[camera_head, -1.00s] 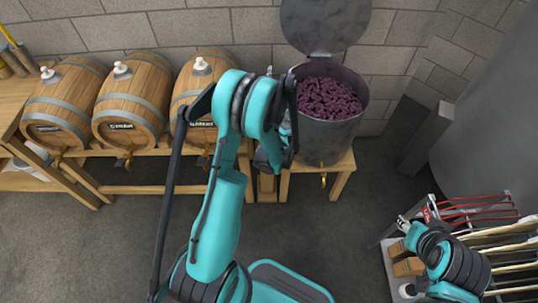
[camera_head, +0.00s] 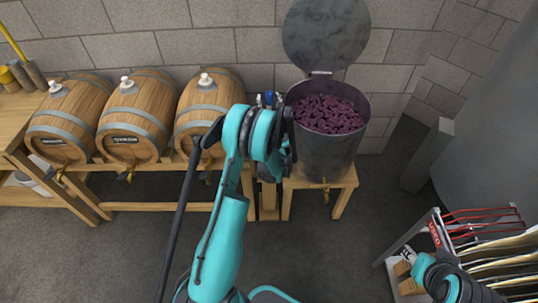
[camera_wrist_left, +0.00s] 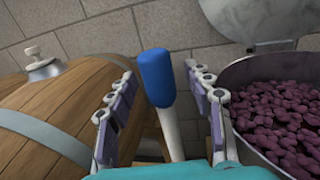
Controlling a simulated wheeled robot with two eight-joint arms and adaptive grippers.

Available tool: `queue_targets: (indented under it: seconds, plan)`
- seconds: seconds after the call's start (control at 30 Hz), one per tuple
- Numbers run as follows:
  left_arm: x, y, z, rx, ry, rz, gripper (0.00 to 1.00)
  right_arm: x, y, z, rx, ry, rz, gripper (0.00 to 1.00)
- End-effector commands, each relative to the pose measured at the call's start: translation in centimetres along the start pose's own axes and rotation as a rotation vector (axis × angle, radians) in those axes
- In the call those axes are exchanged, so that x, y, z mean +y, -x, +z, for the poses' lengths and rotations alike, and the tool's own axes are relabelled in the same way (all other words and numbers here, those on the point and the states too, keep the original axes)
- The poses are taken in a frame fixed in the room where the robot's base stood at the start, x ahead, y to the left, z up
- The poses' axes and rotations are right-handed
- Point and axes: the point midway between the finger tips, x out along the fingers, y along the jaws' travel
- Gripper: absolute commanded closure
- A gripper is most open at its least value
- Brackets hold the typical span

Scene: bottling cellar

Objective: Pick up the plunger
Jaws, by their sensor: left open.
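In the left wrist view a handle with a blue grip (camera_wrist_left: 156,76) on a white shaft stands up between the open fingers of my left gripper (camera_wrist_left: 162,95). I take it to be the plunger. It leans slightly, and the lower part of the shaft drops out of sight toward the floor. The fingers are apart, one on each side, and neither visibly touches it. In the head view a small bit of blue (camera_head: 268,98) shows just behind my left wrist, between the right barrel and the steel vat. My left wrist hides most of that spot.
Wooden barrels (camera_head: 135,118) lie on a wooden rack (camera_head: 160,206) at left. The open steel vat (camera_head: 327,152) of dark grapes stands close on the right, its lid (camera_head: 325,35) raised against the block wall. A rack (camera_head: 437,228) stands at lower right. Floor (camera_head: 345,245) between is clear.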

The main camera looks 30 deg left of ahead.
Motion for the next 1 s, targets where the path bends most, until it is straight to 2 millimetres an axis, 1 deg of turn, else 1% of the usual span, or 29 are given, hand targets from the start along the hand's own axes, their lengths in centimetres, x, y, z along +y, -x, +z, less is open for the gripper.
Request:
queue_targets:
  seconds: [0.13, 0.17, 0.2, 0.27, 0.3, 0.33, 0.6, 0.7, 0.77, 1.0]
  plan:
    - [0.0, 0.0, 0.1, 0.0, 0.0, 0.0, 0.49, 0.0, 0.0, 0.0, 0.0, 0.0, 0.0, 0.6]
    - [0.0, 0.0, 0.1, 0.0, 0.0, 0.0, 0.57, 0.0, 0.0, 0.0, 0.0, 0.0, 0.0, 0.6]
    - [0.0, 0.0, 0.1, 0.0, -0.001, 0.0, 0.67, 0.0, 0.0, 0.0, 0.0, 0.0, 0.0, 0.6]
    - [0.0, 0.0, 0.1, 0.0, -0.001, 0.0, 0.83, 0.0, 0.0, 0.0, 0.0, 0.0, 0.0, 0.6]
    - [0.0, 0.0, 0.1, 0.0, -0.001, 0.0, 0.94, 0.0, 0.0, 0.0, 0.0, 0.0, 0.0, 0.6]
    - [0.0, 0.0, 0.1, 0.0, -0.001, 0.0, 1.0, 0.0, 0.0, 0.0, 0.0, 0.0, 0.0, 0.6]
    - [0.0, 0.0, 0.1, 0.0, -0.001, 0.0, 1.0, 0.0, 0.0, 0.0, 0.0, 0.0, 0.0, 0.6]
    - [0.0, 0.0, 0.6, 0.0, -0.001, 0.0, 1.0, 0.0, 0.2, -0.2, 0.0, 0.0, 0.0, 0.6]
    - [0.0, 0.0, 1.3, -0.001, -0.001, 0.0, 1.0, 0.0, 0.5, -0.3, 0.0, 0.0, 0.0, 0.6]
    - [0.0, 0.1, 6.2, -0.001, -0.001, 0.0, 1.0, 0.0, 2.0, -1.5, 0.0, 0.0, 0.0, 0.6]
